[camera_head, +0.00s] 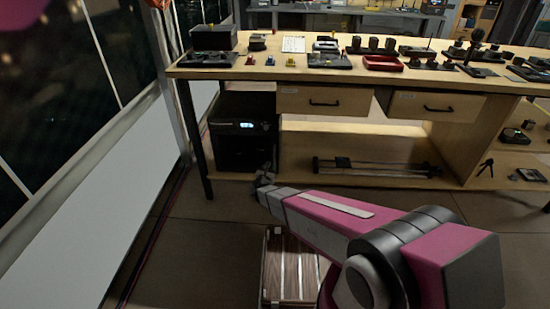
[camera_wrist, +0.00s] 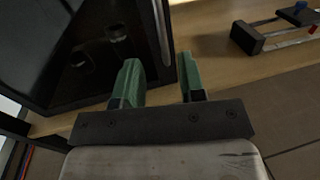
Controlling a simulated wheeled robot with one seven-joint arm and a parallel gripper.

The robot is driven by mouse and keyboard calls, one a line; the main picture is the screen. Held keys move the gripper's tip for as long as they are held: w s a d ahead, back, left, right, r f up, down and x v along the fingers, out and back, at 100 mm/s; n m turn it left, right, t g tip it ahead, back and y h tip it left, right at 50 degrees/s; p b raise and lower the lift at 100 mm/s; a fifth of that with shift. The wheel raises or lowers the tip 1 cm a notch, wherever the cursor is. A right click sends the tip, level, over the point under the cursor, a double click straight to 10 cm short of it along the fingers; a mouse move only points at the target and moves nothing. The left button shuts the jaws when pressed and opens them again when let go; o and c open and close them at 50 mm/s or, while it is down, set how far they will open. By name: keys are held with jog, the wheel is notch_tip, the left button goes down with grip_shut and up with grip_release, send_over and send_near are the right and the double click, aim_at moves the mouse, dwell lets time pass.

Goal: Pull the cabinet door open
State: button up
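A black box-shaped cabinet (camera_head: 243,150) with a small lit display stands on the lower shelf of the workbench, at its left end. It also fills the upper left of the wrist view (camera_wrist: 95,25), where a pale vertical strip (camera_wrist: 163,32) runs along its right edge; I cannot tell whether that is a handle. Its door looks shut, though its outline is too dark to be sure. My gripper (camera_head: 264,176) is just in front of the cabinet's lower right corner. In the wrist view, its two green fingers (camera_wrist: 160,83) are apart with nothing between them.
The wooden workbench (camera_head: 300,76) carries several tools and trays, with two shut drawers (camera_head: 323,101) (camera_head: 430,105) below. A rail device (camera_head: 375,168) lies on the lower shelf, right of the cabinet. A glass and white wall (camera_head: 95,215) bounds the left. Floor in front is mostly clear.

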jog(key=x, duration=0.9)
jog(key=shift+w+d, duration=0.15)
jog(key=shift+w, duration=0.1)
jog(key=shift+s, duration=0.1)
grip_shut()
